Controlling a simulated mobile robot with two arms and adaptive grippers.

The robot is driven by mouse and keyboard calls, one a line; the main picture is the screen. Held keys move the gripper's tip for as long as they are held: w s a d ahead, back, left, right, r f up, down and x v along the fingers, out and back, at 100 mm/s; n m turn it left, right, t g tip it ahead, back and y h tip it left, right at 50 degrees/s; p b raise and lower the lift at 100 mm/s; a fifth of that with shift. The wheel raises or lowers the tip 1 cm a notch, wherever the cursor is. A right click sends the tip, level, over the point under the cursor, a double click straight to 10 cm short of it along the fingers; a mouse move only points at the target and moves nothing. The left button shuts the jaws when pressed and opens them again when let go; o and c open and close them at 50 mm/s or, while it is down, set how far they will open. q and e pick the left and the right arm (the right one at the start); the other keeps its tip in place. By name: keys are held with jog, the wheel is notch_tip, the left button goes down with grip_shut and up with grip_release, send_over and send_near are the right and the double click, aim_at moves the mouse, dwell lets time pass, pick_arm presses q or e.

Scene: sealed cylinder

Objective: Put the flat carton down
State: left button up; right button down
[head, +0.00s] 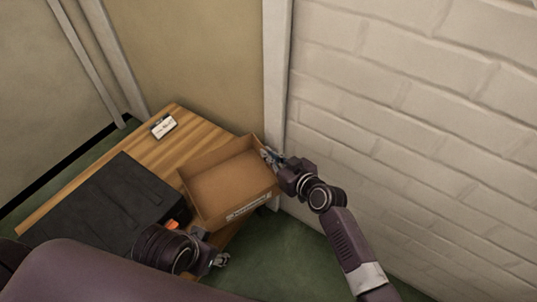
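The flat carton (228,187) is a shallow, open-topped brown cardboard tray that looks empty, with a white label on its near wall. It is over the right end of the wooden table, partly past the edge. I cannot tell whether it touches the tabletop. My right gripper (270,157) is at the carton's right wall, and its fingers appear closed on the rim. My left gripper (211,248) is below the carton's near left corner, with its fingers apart and nothing seen between them.
The wooden table (178,142) holds a dark flat case or mat (110,203) and a small white-faced card or device (163,127). A small orange thing (173,225) shows near my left wrist. A white brick wall (420,110) stands close on the right. Green floor (300,255) lies below.

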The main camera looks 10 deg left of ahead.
pick_arm(q)
jog(key=shift+w, duration=0.2)
jog(key=shift+w+d, duration=0.1)
jog(key=shift+w, duration=0.1)
pick_arm(e)
jog(key=c, duration=2.2)
grip_release()
jog(key=shift+o, duration=0.2)
pick_arm(q)
jog(key=shift+s+r, duration=0.1)
